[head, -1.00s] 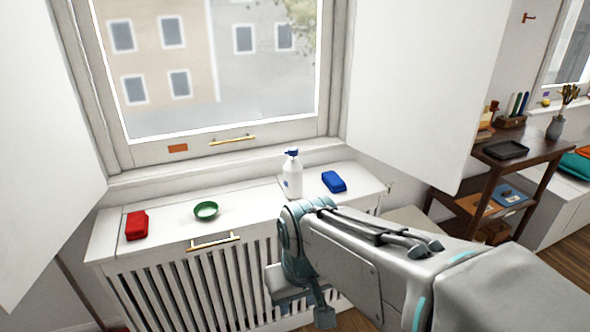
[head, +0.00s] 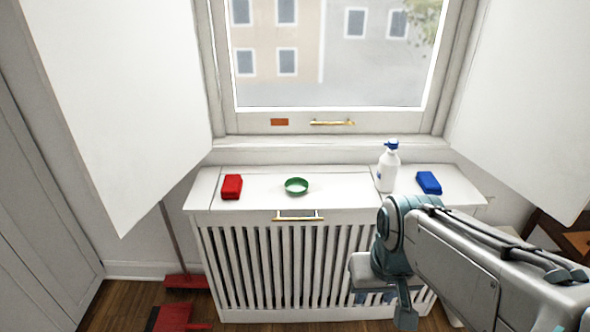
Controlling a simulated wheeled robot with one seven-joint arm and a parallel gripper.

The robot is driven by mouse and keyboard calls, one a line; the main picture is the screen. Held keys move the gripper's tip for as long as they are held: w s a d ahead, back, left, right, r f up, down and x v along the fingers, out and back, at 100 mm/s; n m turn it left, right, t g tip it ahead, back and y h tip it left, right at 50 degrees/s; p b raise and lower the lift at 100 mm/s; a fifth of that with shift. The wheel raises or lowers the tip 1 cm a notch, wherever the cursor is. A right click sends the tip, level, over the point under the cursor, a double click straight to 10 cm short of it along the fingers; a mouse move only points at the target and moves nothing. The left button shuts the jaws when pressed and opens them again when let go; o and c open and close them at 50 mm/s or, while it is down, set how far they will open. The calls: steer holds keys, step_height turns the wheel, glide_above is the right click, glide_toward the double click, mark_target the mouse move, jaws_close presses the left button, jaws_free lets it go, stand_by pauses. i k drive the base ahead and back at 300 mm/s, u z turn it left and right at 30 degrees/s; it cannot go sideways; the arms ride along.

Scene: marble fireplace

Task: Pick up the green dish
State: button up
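The green dish (head: 297,187) is a small round bowl with a pale inside. It sits on the white radiator cover (head: 330,190) below the window, between a red block and a white bottle. My gripper (head: 406,312) is in the lower right of the head view, in front of the cover's slats and well below and to the right of the dish. It is apart from the dish. Its fingers are small and partly hidden by my arm, so I cannot tell whether they are open.
A red block (head: 232,187) lies left of the dish. A brass handle (head: 298,217) is on the cover's front edge. A red broom (head: 186,280) and dustpan (head: 171,318) are at lower left.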

mark_target(294, 186)
steer(key=u, duration=0.65)
steer(key=i, duration=1.3)
steer(key=z, duration=0.65)
